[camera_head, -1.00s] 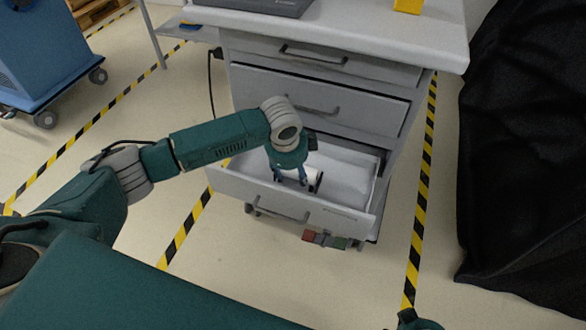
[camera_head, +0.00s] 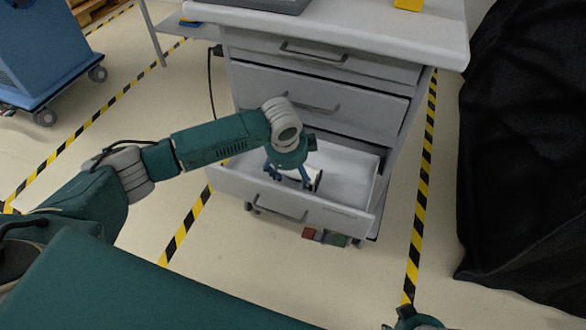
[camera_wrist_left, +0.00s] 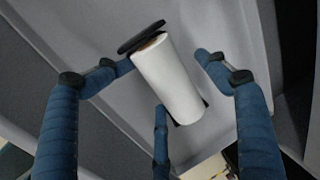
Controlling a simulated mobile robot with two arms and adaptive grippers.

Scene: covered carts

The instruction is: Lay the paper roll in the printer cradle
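The white paper roll (camera_wrist_left: 168,80) lies in the open bottom drawer (camera_head: 262,196). In the left wrist view it lies slantwise between two black end plates, one (camera_wrist_left: 141,37) by its upper end and one partly hidden by its lower end. These look like the cradle, but most of it is hidden. My left gripper (camera_head: 289,180) is over the roll, pointing down into the drawer. In the left wrist view its blue fingers (camera_wrist_left: 165,85) are spread around the roll with gaps at the sides. Only a small teal part of my right arm shows at the bottom edge.
The drawer belongs to a grey cart (camera_head: 318,95) whose upper drawers are shut. A dark device (camera_head: 262,4) and a yellow object (camera_head: 408,4) are on its top. Small coloured blocks (camera_head: 325,236) show below the drawer. A black cover (camera_head: 525,150) stands at right.

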